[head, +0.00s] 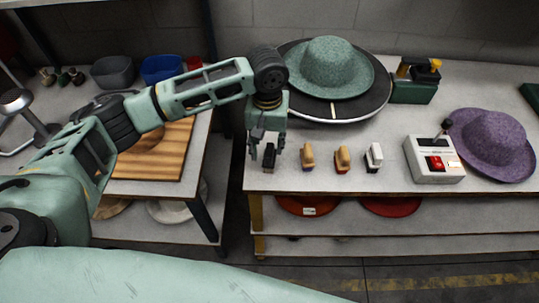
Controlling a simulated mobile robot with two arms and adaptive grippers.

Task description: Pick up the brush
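My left gripper (266,156) points down over the front left corner of the right-hand table, with its fingers spread. A dark shape that looks like a black brush (269,157) shows between the fingers. The fingers partly hide it, and I cannot tell whether they touch it. To the right, in a row along the front of the table, stand a brush with a tan top (308,155), a second one with a yellow-tan top (342,157) and a white one (374,156). My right gripper is out of view.
A green hat (328,68) sits on a round dark press plate (372,98) behind the brushes. A white control box (432,160) with a red switch and a purple hat (492,142) are at right. A wooden board (150,165) lies on the left table, across a gap.

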